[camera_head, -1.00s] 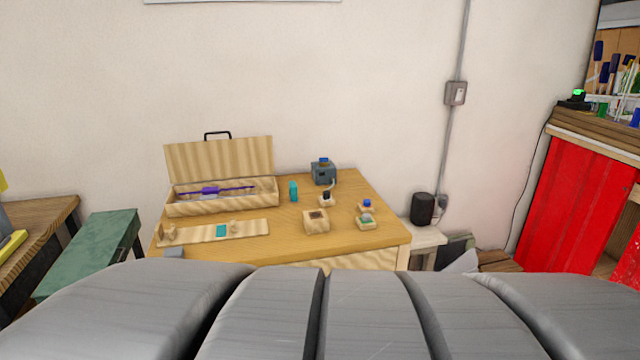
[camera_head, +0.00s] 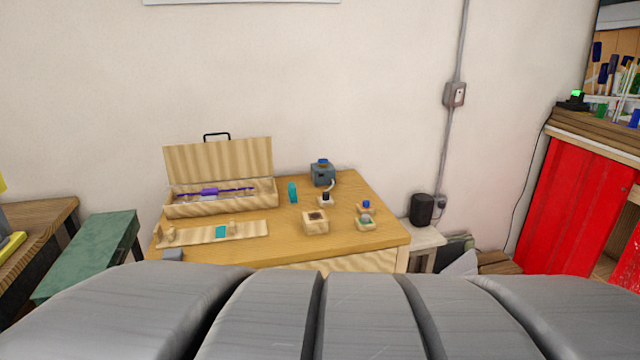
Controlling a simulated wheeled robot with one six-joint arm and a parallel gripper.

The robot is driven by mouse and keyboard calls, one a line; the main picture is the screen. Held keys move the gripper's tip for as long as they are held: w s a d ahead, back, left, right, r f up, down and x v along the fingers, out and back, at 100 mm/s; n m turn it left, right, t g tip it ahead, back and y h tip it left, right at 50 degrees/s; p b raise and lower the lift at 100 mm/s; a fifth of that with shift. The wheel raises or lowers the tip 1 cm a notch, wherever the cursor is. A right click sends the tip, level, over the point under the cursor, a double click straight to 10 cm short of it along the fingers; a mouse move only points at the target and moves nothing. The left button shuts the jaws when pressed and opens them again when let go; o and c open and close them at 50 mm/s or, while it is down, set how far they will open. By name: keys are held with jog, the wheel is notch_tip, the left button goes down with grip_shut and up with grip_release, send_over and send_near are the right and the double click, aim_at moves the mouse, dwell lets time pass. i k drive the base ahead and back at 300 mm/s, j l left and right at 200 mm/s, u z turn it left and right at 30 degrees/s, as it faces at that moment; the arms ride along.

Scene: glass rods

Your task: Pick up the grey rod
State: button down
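I cannot make out a grey rod for certain in the head view. A thin purple rod (camera_head: 237,190) with a thicker purple sleeve lies in the open wooden case (camera_head: 222,208) on the wooden table. Several thin rods or tools (camera_head: 613,75) stand upright above the red cabinet at the far right; they are too small to tell whether one is grey. My gripper is out of view. Large grey rounded parts, seemingly my own, fill the bottom of the picture and hide what is below them.
The wooden table (camera_head: 275,250) holds a wooden strip (camera_head: 195,236) with a teal patch, small wooden blocks (camera_head: 315,224), a teal piece (camera_head: 293,192) and a grey-blue device (camera_head: 322,174). A green stool (camera_head: 90,250) stands left, a red cabinet (camera_head: 570,205) right.

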aim_at(210, 198)
jog(key=i+u, duration=0.15)
jog(key=i, duration=0.55)
jog(key=l+u, duration=0.1)
jog(key=l, duration=0.45)
jog(key=i, duration=0.05)
